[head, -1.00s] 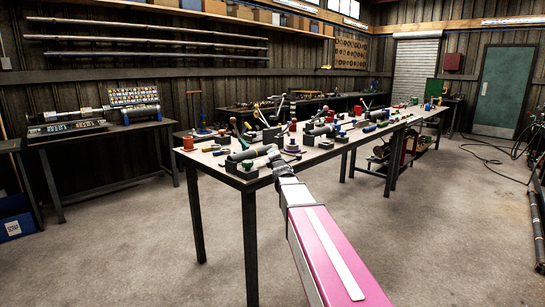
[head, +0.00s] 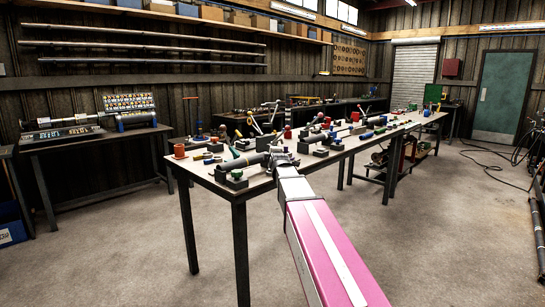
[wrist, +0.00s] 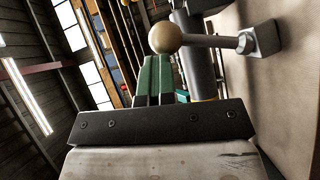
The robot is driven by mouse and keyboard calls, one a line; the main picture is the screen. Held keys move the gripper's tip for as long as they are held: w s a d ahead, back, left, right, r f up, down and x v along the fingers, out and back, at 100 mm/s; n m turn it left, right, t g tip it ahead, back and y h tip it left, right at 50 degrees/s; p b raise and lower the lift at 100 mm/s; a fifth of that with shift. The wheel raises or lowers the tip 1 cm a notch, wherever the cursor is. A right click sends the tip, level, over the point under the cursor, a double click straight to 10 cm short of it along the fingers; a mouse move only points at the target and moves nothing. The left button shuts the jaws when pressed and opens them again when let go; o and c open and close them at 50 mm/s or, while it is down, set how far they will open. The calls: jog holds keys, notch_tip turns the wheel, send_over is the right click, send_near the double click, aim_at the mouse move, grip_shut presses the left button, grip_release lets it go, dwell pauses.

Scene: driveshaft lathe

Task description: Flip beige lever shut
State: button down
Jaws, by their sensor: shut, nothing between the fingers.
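The beige lever shows in the wrist view as a round beige ball knob (wrist: 165,37) on a rod, which runs right to a grey metal bracket (wrist: 264,38). My gripper (wrist: 154,66) has its two green fingers pressed together with nothing between them. The fingertips end right at the ball, beside its lower left; I cannot tell whether they touch it. In the head view my gripper (head: 279,157) is low over the near end of the workbench (head: 206,172). I cannot make out the beige lever there, among the parts around my gripper.
A dark cylinder (wrist: 195,62) stands behind the rod in the wrist view. In the head view a green knob on a dark block (head: 235,177), an orange-red cup (head: 179,151) and several tools crowd the bench. The floor (head: 120,240) in front is clear.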

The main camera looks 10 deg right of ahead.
jog(key=shift+w+d+m+g, duration=0.55)
jog(key=shift+d+m+g, duration=0.15)
jog(key=shift+m, duration=0.2)
